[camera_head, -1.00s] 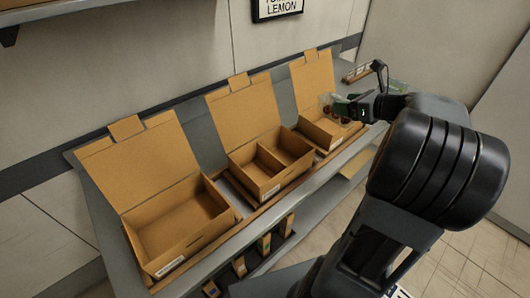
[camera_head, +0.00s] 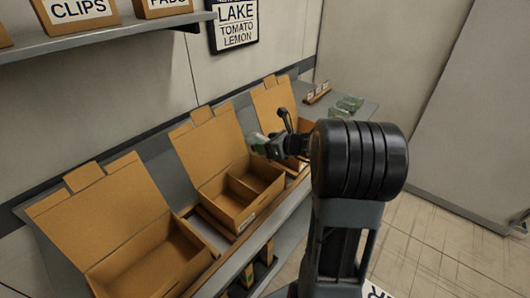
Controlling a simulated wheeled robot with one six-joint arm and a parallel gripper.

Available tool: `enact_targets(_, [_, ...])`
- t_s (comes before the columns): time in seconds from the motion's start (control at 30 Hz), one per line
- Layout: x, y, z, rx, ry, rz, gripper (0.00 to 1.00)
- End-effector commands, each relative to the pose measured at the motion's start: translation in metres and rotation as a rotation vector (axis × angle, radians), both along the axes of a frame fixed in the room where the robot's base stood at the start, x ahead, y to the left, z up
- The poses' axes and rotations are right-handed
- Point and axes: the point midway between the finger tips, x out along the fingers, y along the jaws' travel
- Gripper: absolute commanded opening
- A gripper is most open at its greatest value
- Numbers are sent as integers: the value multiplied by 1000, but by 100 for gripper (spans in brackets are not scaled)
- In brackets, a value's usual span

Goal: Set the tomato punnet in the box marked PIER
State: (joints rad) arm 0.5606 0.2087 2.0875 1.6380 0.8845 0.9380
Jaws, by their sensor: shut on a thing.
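My gripper (camera_head: 264,146) is shut on a clear, greenish punnet (camera_head: 257,139). It holds it above the gap between the middle and right boxes. The punnet's contents are hard to make out now; the earlier frame shows dark red fruit in it. Three open cardboard boxes with raised lids stand in a row: left (camera_head: 97,274), middle with a divider (camera_head: 238,217), and right (camera_head: 303,166). My arm and gripper hide part of the right box. I cannot read PIER on any box; the labels are too small or hidden.
Clear green-tinted containers (camera_head: 349,104) and a small rack (camera_head: 317,94) are at the counter's far end. A wall sign (camera_head: 236,22) reads LAKE, TOMATO, LEMON. A shelf (camera_head: 110,36) above holds boxes marked CLIPS and PADS. The raised lids stand behind the boxes.

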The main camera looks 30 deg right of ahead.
Motion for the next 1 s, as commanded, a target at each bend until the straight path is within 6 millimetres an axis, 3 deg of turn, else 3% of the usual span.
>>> enact_targets(0.3, [4, 5, -35, 3, 3, -2, 40])
enact_targets(1.0, [4, 5, -50, 0, 1, -1, 40])
